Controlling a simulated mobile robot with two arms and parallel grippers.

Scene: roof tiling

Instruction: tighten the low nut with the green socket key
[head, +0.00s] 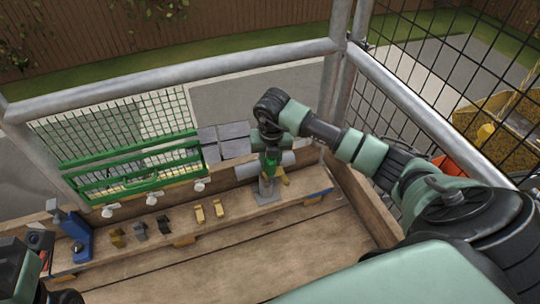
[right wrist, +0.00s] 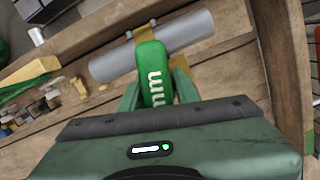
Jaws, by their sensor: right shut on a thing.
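My right gripper (head: 270,153) is over the far right part of the wooden bench, pointing down. It is shut on the green socket key (right wrist: 153,75), whose green body with white "mm" lettering sits between the fingers in the right wrist view. The key's green also shows below the gripper in the head view (head: 270,165). A grey pipe (right wrist: 185,40) lies across just beyond the key, with a brass-coloured bracket by it. The key's far end is hidden, and I cannot make out the low nut. My left gripper does not clearly show; only dark arm parts are at the lower left.
A green mesh-backed rack (head: 150,187) and grey tiles (head: 225,140) stand behind the bench. White knobs (head: 152,199), small brass and dark pieces (head: 140,231) and a blue stand (head: 75,235) line the bench to the left. Metal railings enclose it. The front planks (head: 240,255) are clear.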

